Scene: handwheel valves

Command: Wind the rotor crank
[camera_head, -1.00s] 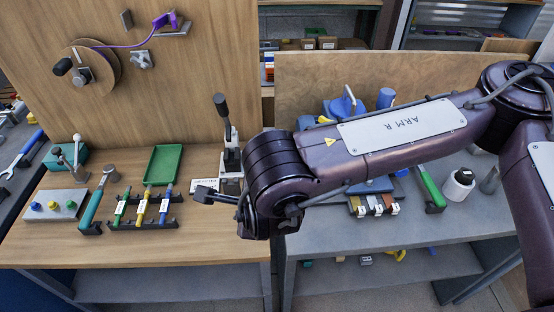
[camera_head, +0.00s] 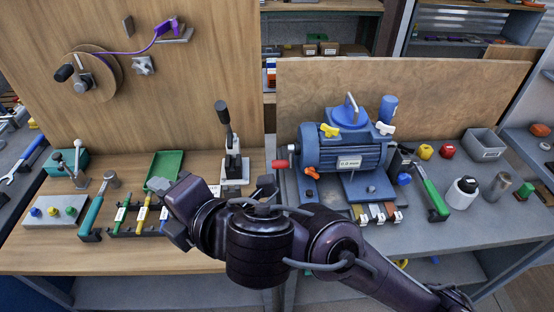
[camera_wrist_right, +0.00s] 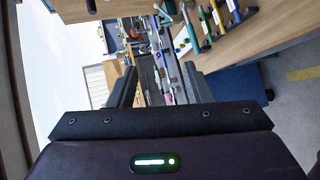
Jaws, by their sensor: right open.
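A crank handle with a red grip (camera_head: 281,164) sticks out of the left end of a blue motor-like machine (camera_head: 345,152) on the grey bench. A disc with a crank arm and black knob (camera_head: 64,73) is on the upright wooden board. I cannot tell for sure which is the rotor crank. My right gripper (camera_head: 172,210) is over the wooden bench, by the screwdriver rack, well left of the red grip and below the disc. Its fingers are apart and empty in the wrist view (camera_wrist_right: 160,88). My left gripper is out of view.
Screwdrivers (camera_head: 142,214), a green tray (camera_head: 164,166) and a black-handled lever (camera_head: 226,125) are near my right gripper. My right forearm crosses the front of both benches.

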